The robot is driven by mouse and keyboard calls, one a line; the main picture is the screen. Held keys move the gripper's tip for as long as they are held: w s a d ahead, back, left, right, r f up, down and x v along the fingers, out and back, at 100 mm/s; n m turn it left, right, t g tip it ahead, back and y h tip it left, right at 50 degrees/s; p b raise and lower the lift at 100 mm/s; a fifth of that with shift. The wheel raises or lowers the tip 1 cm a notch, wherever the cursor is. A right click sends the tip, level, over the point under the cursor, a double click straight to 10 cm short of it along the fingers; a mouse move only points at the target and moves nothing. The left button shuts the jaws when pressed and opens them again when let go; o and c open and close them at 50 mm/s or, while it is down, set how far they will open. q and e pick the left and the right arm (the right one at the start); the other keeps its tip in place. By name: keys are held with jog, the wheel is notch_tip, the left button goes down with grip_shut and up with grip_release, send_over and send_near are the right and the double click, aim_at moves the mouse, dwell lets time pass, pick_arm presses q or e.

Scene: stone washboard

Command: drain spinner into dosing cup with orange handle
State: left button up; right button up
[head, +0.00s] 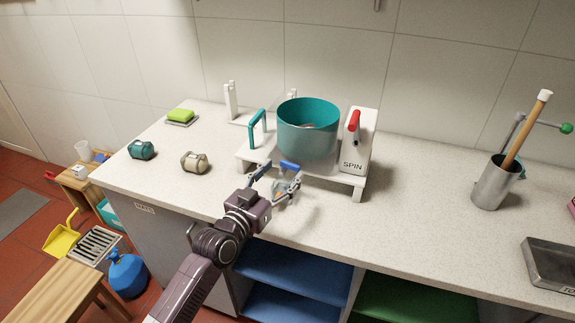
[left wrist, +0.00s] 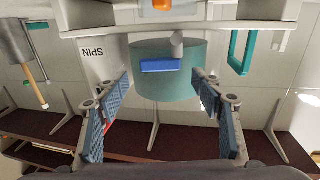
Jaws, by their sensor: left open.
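The spinner is a teal drum (head: 307,135) on a white stand marked SPIN, with a red handle (head: 353,120) on its right. Its blue drain lever (head: 290,165) sits on a grey spout at the front; the lever also shows in the left wrist view (left wrist: 160,65). A small clear cup (head: 290,188) stands below the spout, partly hidden by my gripper; an orange part (left wrist: 162,4) at the top edge of the wrist view seems to be its handle. My left gripper (head: 275,181) is open before the lever, which appears between its fingers. My right gripper is not in view.
A teal item (head: 141,149), a beige item (head: 194,162) and a green sponge (head: 180,115) lie on the left counter. A metal holder (head: 494,184) with a wooden stick and a grey tray (head: 549,264) stand at right. The counter between stand and holder is clear.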

aim_at(289, 165)
pick_arm(q)
jog(key=shift+x, duration=1.15)
jog(key=shift+w+d, duration=0.25)
jog(key=shift+w, duration=0.3)
jog(key=shift+c, duration=0.4)
